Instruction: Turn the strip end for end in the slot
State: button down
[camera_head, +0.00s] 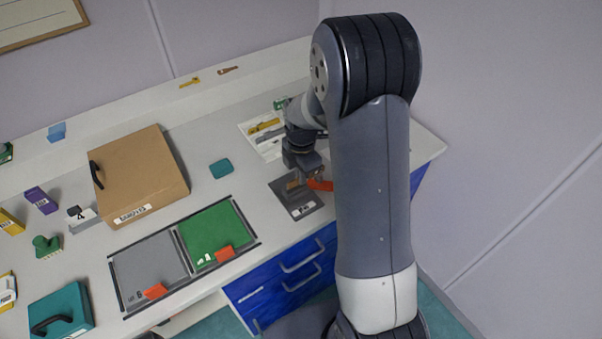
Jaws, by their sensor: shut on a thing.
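My gripper (306,176) is low over a dark grey plate (302,208) with a white label, near the right end of the counter. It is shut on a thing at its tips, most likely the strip. An orange-red piece (321,185) shows right beside the jaws, partly hidden behind my arm. A small brown patch (293,185) shows on the plate to the left of the jaws. I cannot tell which of these is the strip or how it sits in the slot. The slot itself is mostly hidden by the gripper.
Left of the plate are a green tray (214,232) and a grey tray (145,268) with orange tabs. A brown box (140,175) and a teal pad (221,169) lie behind them. A white sheet with tools (262,137) lies behind the gripper. Blue drawers (270,296) are below.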

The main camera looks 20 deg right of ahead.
jog(key=shift+f+b, duration=0.4)
jog(key=shift+f, duration=0.05)
jog(key=c, duration=1.5)
grip_release()
jog(key=shift+r, duration=0.1)
notch_tip(320, 180, up, 11)
jog(key=shift+f+b, duration=0.1)
jog(key=shift+b, duration=0.4)
jog(key=shift+f, duration=0.15)
